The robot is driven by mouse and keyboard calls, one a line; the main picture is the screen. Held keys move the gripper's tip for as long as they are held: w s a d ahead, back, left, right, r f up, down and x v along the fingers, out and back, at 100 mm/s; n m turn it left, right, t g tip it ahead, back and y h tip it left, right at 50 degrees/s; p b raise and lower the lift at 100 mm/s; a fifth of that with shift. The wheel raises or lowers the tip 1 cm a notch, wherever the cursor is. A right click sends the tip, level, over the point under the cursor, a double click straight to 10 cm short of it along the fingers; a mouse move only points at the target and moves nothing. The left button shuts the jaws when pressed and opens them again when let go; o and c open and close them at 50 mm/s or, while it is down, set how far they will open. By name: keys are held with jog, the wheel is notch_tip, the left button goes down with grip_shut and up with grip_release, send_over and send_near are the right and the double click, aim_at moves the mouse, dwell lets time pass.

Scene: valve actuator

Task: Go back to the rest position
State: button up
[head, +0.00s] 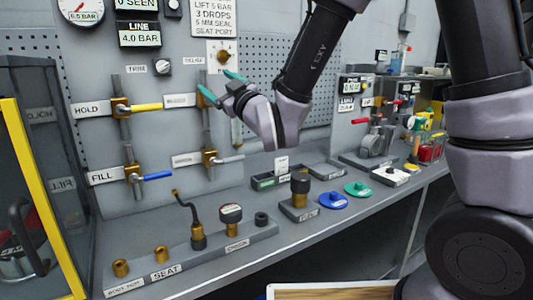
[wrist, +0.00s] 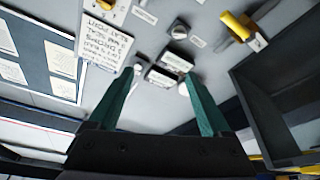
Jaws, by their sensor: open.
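My gripper (head: 221,88) is raised in front of the back panel in the head view, to the right of the valve with the yellow handle. Its two green fingers are apart, with nothing between them. In the wrist view my gripper (wrist: 160,95) shows both green fingers spread, facing the upper panel with its labels and display. In the head view my arm reaches in from the upper right. Whether a finger touches the upper right valve (head: 208,97) cannot be told, as the two overlap.
The bench (head: 330,215) carries a fitting rack (head: 215,250), a block with a brass-and-black part (head: 299,190), and blue (head: 334,201) and green (head: 358,189) discs. Yellow (head: 146,107) and blue (head: 157,176) valve handles stick out from the panel. A yellow-edged frame (head: 40,200) stands at left.

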jog(key=w+d+r+m+g+h, duration=0.15)
jog(key=d+m+h, duration=0.35)
jog(key=d, duration=0.6)
jog(key=w+d+m+g+h, duration=0.25)
jog(key=d+m+h, duration=0.2)
jog(key=d, duration=0.75)
jog(key=s+d+f+m+g+h, duration=0.2)
jog(key=s+d+m+g, duration=0.3)
jog(key=s+d, duration=0.8)
jog(key=s+f+m, duration=0.1)
jog(key=s+m, duration=0.2)
jog(key=s, duration=0.1)
jog(key=shift+d, duration=0.3)
